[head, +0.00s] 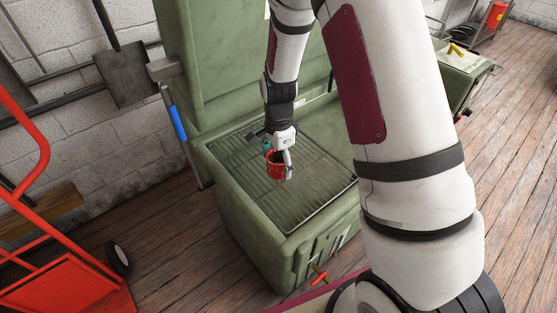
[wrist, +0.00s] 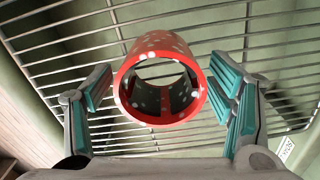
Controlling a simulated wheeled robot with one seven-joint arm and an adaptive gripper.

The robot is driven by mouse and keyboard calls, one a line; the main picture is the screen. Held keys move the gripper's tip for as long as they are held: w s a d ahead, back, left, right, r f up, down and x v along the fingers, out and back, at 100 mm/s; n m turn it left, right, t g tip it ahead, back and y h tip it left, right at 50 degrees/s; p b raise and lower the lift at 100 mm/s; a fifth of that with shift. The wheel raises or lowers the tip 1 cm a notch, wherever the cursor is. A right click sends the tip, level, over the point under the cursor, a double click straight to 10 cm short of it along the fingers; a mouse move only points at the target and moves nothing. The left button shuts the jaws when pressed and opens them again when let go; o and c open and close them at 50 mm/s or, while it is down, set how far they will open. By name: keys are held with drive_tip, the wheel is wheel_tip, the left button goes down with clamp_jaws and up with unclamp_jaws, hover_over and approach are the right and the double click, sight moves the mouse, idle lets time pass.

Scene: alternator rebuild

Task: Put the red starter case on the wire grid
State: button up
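The red starter case (wrist: 128,85) is a short, hollow red cylinder with pale specks and a dark inside. In the wrist view it sits between the two teal-padded fingers of my gripper (wrist: 160,88), its open end facing the camera. In the head view, the case (head: 275,168) is at my gripper (head: 279,160), over the middle of the wire grid (head: 313,200). The grid also shows behind the case in the wrist view (wrist: 270,45). Whether the case touches the wires is unclear.
The grid lies in the top of a green cabinet (head: 275,255), with a raised green lid (head: 225,60) behind it. A red hand truck (head: 65,285) stands at the left. The grid's surface around the case looks clear.

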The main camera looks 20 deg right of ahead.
drive_tip(key=shift+r, duration=0.1)
wheel_tip(320, 180, up, 12)
drive_tip(key=s+r+n+t, duration=0.2)
drive_tip(key=s+r+n, duration=0.5)
drive_tip(key=s+r, duration=0.45)
drive_tip(key=s+r+n+t, duration=0.2)
drive_tip(key=s+r+n, duration=0.4)
drive_tip(key=s+n, duration=0.3)
drive_tip(key=s, duration=0.3)
drive_tip(key=shift+s+a+n+t, duration=0.25)
drive_tip(key=shift+a+n+t, duration=0.05)
drive_tip(key=shift+a+t, duration=0.1)
drive_tip(key=shift+r, duration=0.1)
